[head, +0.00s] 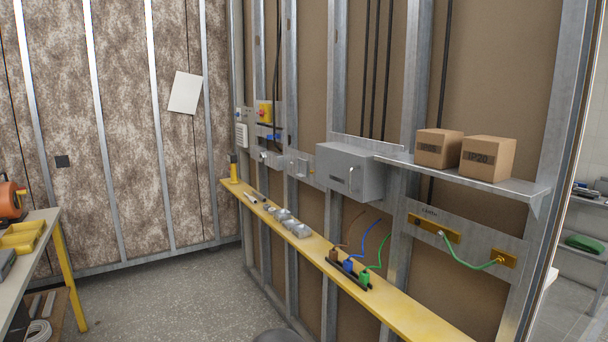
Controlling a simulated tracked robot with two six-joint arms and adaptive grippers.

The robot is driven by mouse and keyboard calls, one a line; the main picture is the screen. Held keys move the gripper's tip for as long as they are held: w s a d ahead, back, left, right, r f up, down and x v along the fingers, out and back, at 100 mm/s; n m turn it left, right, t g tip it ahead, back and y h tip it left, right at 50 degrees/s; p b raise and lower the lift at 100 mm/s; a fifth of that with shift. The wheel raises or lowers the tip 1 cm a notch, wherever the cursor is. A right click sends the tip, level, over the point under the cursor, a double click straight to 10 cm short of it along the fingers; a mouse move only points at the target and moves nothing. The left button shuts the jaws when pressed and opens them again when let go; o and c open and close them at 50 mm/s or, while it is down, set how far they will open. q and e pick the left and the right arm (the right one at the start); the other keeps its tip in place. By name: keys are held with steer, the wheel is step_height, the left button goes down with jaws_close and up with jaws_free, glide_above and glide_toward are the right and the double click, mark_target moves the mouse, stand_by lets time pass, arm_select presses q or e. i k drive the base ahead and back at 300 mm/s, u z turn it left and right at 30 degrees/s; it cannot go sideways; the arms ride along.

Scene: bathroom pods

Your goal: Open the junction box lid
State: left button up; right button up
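The junction box (377,180) is a grey metal box mounted on the stud wall, right of the middle in the head view. Its lid (332,168) looks shut, flat against the front of the box. A pale upright handle sits near the right edge of the lid. The inside of the box is hidden. Neither of my grippers is in view, and nothing touches the box or its handle.
A metal shelf (520,190) right of the box holds two cardboard boxes (488,158). A yellow ledge (410,328) below carries small metal boxes and brown, blue and green connectors with wires. A workbench (32,250) stands at the left. The floor between is clear.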

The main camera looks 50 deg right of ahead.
mark_target(343, 170)
steer(key=z, duration=0.25)
steer(key=i, duration=1.05)
steer(key=z, duration=1)
steer(key=i, duration=0.25)
steer(key=z, duration=0.05)
steer(key=k, duration=0.9)
steer(key=z, duration=0.2)
steer(key=i, duration=0.9)
steer(key=u, duration=0.1)
